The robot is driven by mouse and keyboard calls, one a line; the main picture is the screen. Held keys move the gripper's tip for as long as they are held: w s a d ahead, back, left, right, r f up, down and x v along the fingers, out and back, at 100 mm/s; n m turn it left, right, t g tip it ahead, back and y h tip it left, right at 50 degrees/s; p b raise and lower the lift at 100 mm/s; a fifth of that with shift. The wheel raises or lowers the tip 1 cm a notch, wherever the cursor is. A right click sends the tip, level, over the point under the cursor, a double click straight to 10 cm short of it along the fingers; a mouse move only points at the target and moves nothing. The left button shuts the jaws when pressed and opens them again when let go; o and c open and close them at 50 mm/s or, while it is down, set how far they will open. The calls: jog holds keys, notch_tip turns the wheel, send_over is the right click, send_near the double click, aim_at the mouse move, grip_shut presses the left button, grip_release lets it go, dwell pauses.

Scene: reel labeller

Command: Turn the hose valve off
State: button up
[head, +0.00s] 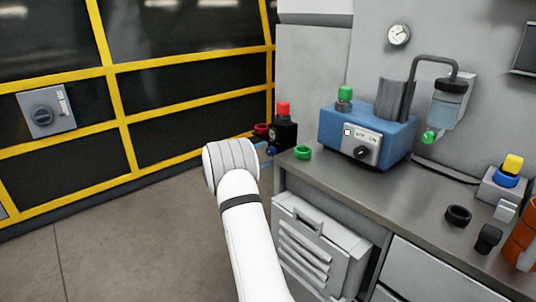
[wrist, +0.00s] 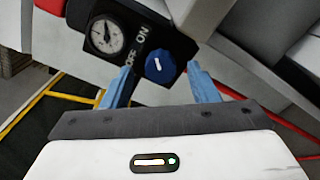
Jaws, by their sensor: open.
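A black valve block (wrist: 150,32) fills the top of the wrist view. It carries a round gauge (wrist: 106,36), ON and OFF lettering and a blue knob (wrist: 160,66) with a white pointer mark. My gripper (wrist: 161,82) is open, its two blue fingers on either side of the knob, with nothing held. I cannot tell whether the fingers touch the knob. In the head view the black block (head: 284,136) with a red top stands at the bench's left end. My white wrist hides most of the gripper there.
A blue machine (head: 345,130) with its own OFF/ON switch stands on the grey bench (head: 400,190). A green ring (head: 302,152) lies near the block. A black ring (head: 458,215) lies farther right. A yellow-framed dark fence (head: 115,68) stands at left, with clear floor before it.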

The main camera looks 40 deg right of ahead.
jog(key=shift+d, duration=0.75)
